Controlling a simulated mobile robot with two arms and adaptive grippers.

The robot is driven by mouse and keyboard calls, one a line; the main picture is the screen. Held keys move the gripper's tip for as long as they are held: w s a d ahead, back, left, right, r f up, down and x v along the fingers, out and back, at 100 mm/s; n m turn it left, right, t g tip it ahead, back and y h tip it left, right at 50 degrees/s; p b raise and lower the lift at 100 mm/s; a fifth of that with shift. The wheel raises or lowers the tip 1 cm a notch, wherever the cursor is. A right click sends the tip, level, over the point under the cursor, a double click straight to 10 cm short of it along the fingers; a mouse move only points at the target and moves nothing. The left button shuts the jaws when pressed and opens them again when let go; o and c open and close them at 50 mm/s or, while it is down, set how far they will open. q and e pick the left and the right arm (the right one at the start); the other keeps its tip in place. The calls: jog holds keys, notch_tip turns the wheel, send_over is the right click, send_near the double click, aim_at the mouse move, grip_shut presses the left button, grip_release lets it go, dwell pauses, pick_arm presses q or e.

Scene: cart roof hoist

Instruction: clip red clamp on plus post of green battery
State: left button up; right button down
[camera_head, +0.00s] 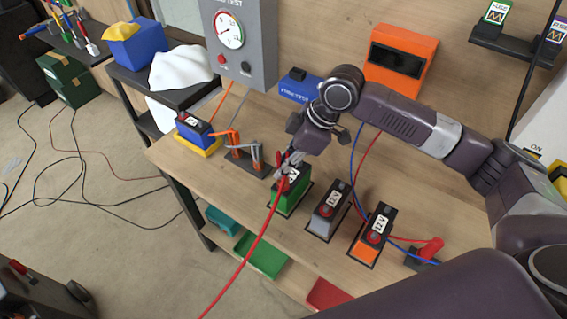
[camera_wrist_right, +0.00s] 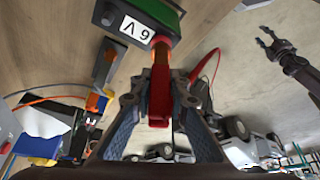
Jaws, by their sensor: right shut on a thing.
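The green battery (camera_head: 290,195) stands on the wooden bench in the head view, left of the grey and orange batteries. Its green case with a 6 V label also shows at the top of the right wrist view (camera_wrist_right: 157,10). My right gripper (camera_head: 288,168) is over it, shut on the red clamp (camera_wrist_right: 159,85), whose red cable hangs over the bench front. The clamp points at the red end of the battery top and overlaps it; I cannot tell whether its jaws grip the plus post, which is hidden. My left gripper (camera_wrist_right: 266,37) appears open and empty in the right wrist view.
A grey battery (camera_head: 327,215) and an orange battery (camera_head: 370,240) stand to the right. A dark stand with orange clamps (camera_head: 246,157) and a blue battery (camera_head: 193,130) are to the left. A grey tester box (camera_head: 240,50) hangs behind. Another red clamp (camera_head: 430,249) rests at the right.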

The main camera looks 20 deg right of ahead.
jog(key=shift+f, duration=0.75)
jog(key=c, duration=1.8)
grip_release()
jog(key=shift+o, duration=0.2)
jog(key=v, duration=1.2)
jog(key=shift+s+f, duration=0.1)
